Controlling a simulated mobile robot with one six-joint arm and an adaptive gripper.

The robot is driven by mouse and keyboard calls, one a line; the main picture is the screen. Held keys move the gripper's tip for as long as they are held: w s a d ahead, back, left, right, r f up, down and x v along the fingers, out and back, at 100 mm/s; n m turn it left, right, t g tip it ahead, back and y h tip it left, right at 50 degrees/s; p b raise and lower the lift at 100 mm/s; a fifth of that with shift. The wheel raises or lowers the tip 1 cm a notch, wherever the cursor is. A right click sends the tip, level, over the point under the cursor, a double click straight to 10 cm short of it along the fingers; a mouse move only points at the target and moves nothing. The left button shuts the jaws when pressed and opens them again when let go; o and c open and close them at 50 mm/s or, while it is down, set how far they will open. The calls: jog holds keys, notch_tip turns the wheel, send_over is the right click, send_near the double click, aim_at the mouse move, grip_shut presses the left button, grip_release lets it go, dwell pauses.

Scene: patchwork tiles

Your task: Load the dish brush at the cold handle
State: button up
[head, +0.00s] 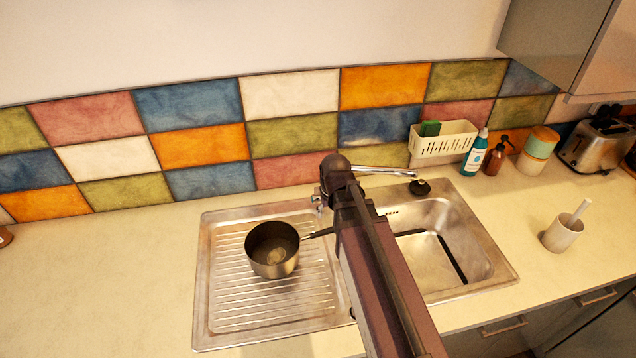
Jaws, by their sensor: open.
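No dish brush can be made out for certain. A white cup (561,234) with a pale stick (579,212) leaning out of it stands on the counter right of the sink; I cannot tell whether the stick is a brush handle. The chrome tap (385,171) is at the back of the sink, its spout running right. A small tap handle (317,201) shows left of my arm; I cannot read a hot or cold mark. My arm reaches up over the middle of the sink and hides part of the tap. My gripper cannot be seen.
A saucepan (272,250) stands on the ribbed drainer (222,314), its handle pointing at my arm. The sink basin (432,262) looks empty. A white caddy (445,146) with a green sponge (430,128), bottles (475,155), canisters and a toaster (597,146) line the back.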

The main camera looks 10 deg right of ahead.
aim_at(318, 187)
jog(key=w+r+t+p, duration=0.2)
jog(key=w+r, duration=0.4)
jog(key=w, duration=0.6)
jog(key=shift+a+t+p, duration=0.15)
jog(key=shift+t+p, duration=0.25)
jog(key=shift+p, duration=0.45)
jog(key=shift+f, duration=0.1)
jog(key=b+x, duration=1.2)
jog(key=x, duration=0.1)
jog(key=shift+w+f+b, duration=0.1)
jog(key=shift+f+b, duration=0.1)
jog(key=shift+b, duration=0.15)
jog(key=shift+c, duration=0.2)
grip_shut()
